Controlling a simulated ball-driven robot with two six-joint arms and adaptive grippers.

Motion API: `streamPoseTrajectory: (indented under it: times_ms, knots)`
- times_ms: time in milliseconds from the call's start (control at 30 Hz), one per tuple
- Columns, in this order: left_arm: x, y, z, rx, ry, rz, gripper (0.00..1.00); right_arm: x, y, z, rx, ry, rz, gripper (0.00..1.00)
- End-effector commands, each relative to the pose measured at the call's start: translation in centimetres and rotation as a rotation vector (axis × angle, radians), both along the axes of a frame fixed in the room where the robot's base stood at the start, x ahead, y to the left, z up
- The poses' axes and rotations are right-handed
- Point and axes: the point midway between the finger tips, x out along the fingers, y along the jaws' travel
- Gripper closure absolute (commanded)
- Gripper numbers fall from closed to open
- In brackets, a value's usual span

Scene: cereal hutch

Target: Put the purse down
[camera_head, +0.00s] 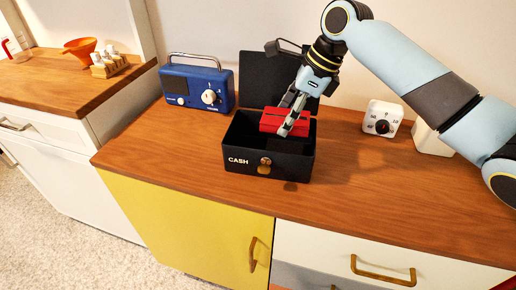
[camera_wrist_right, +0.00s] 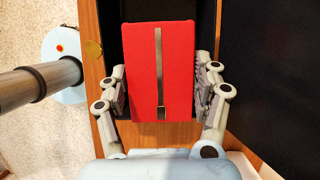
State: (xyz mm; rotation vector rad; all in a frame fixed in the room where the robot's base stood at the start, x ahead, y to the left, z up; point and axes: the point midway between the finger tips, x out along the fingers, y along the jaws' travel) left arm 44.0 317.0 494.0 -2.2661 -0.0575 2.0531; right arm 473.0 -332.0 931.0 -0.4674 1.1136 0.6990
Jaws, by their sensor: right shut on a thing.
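The purse is red with a metal strip down its middle; it shows in the head view (camera_head: 270,122) and fills the centre of the right wrist view (camera_wrist_right: 178,60). My right gripper (camera_head: 290,124) is shut on it, with one finger along each side in the right wrist view (camera_wrist_right: 160,88). The purse is held at the mouth of an open black cash box (camera_head: 240,165). I cannot tell whether it touches the box floor. My left gripper is not in view.
The box's lid (camera_head: 262,78) stands open behind it. A blue radio (camera_head: 197,86) stands to the left and a white timer (camera_head: 382,118) to the right on the wooden counter (camera_head: 350,190). The counter is clear in front of the timer. An orange funnel (camera_head: 80,46) stands on the left counter.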

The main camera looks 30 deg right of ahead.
Motion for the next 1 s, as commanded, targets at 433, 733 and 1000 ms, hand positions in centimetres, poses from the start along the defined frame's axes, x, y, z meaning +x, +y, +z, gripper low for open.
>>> streamPoseTrajectory:
  times_ms: [433, 733, 1000]
  knots:
    - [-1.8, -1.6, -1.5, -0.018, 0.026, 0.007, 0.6, 0.0, 0.2, -6.5, 0.001, 0.001, 0.001, 0.69]
    - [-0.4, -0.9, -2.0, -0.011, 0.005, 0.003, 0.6, 0.0, 0.2, -9.6, 0.0, 0.001, 0.0, 0.69]
    - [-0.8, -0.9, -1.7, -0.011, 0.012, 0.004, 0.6, 0.0, 0.2, -9.7, 0.002, 0.002, 0.0, 0.69]
